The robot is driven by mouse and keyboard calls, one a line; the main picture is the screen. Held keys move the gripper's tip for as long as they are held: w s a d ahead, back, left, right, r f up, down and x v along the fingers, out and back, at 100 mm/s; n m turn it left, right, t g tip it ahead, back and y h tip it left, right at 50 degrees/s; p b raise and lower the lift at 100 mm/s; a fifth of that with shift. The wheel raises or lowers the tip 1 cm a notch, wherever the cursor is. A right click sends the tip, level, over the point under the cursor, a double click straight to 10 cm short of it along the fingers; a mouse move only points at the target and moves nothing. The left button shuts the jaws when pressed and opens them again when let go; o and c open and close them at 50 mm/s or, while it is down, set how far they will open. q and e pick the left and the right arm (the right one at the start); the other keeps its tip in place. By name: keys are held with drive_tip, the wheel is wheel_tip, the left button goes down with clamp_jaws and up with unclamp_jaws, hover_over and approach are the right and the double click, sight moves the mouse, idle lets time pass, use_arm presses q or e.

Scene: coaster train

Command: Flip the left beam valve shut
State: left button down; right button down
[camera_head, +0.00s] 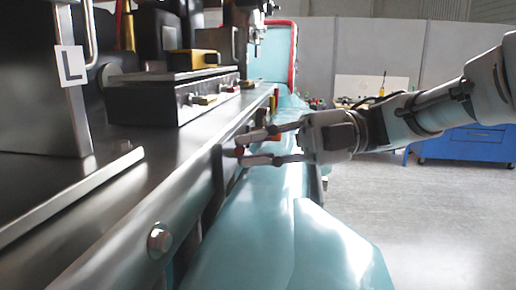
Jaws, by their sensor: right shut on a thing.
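My right gripper (241,149) comes in from the right at the side of the long metal beam (155,215). Its two fingers are around a small red-tipped part (239,151) by the beam's side, and it is shut on this part. The red-tipped part looks like a valve handle; most of it is hidden by the fingers, and I cannot tell its angle. A white label with the letter L (70,66) is on a post at the left, above the beam. My left gripper is not in view.
A hex bolt (160,240) sticks out of the beam's near side. A teal body panel (262,225) runs below the gripper. A black box with a yellow block (193,59) stands on the machine. A blue cabinet (465,144) is at the right, with open floor in front.

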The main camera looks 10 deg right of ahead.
drive_tip(key=shift+w+r+m+y+p, duration=0.35)
drive_tip(key=shift+m+y, duration=0.15)
drive_tip(key=shift+m, duration=0.4)
drive_tip(key=c, duration=1.4)
unclamp_jaws()
drive_tip(key=shift+o, duration=1.2)
drive_tip(key=shift+w, duration=0.15)
drive_tip(key=shift+w+f, duration=0.1)
drive_tip(key=shift+w, duration=0.1)
drive_tip(key=shift+s+d, duration=0.1)
drive_tip(key=shift+d, duration=0.2)
drive_tip(key=w+d, duration=0.2)
drive_tip(key=d, duration=0.9)
drive_tip(key=shift+f, duration=0.15)
